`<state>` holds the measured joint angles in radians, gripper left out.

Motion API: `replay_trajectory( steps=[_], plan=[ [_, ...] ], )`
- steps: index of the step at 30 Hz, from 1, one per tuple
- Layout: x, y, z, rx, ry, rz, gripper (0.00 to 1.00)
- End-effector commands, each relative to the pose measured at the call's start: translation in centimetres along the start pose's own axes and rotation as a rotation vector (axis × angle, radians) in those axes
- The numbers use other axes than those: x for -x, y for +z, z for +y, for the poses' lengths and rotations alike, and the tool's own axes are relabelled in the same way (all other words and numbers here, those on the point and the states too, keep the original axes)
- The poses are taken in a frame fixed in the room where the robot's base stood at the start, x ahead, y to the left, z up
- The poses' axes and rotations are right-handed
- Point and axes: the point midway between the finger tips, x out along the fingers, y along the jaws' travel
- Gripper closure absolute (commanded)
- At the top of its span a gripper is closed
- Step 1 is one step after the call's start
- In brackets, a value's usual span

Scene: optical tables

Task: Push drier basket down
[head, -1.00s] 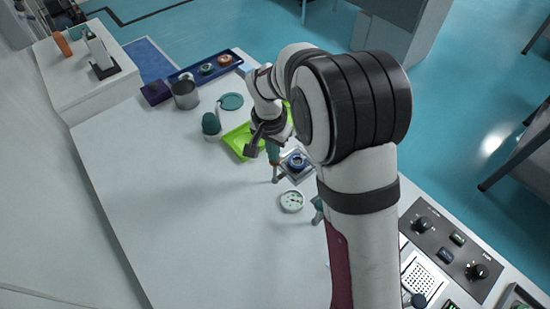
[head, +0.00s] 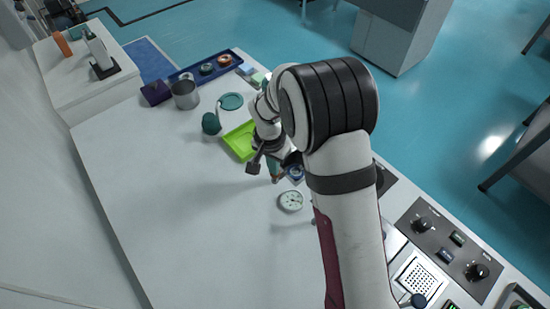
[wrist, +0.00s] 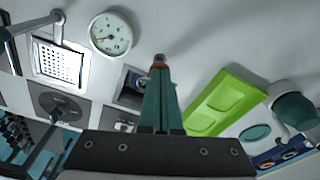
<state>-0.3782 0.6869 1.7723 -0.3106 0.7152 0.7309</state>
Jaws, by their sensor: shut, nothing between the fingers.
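My gripper (head: 276,177) is shut and empty, its teal fingers pointing down over the white table. The closed fingertips (wrist: 159,62) show in the wrist view. Just beside them is a square fixture with a blue ring (wrist: 133,85); the blue ring also shows in the head view (head: 296,173), partly behind my gripper. A white square perforated plate (wrist: 60,65) lies further left in the wrist view, also at lower right in the head view (head: 421,276). I cannot tell which of these is the drier basket. Touching cannot be made out.
A round white dial gauge (head: 291,201) sits close to my gripper. A green tray (head: 238,141), a teal-topped item (head: 211,124), a metal cup (head: 185,95) and a blue tray (head: 187,74) stand farther back. Control panels with knobs (head: 422,223) are at right. The table's left half is clear.

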Motion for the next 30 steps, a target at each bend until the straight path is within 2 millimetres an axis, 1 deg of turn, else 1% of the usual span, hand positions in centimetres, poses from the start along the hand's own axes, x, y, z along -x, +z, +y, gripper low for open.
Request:
replay_trajectory(
  steps=[7,14,17,20,30],
  plan=[
    [1.2,2.8,0.0,0.002,0.001,-0.002,1.0],
    [1.3,2.9,0.0,0.0,0.001,-0.001,1.0],
    [1.8,2.8,0.0,0.0,0.0,0.0,1.0],
    [3.3,2.8,-0.1,0.0,-0.003,0.002,1.0],
    [11.7,2.8,-0.1,0.001,-0.003,0.002,1.0]
  ],
)
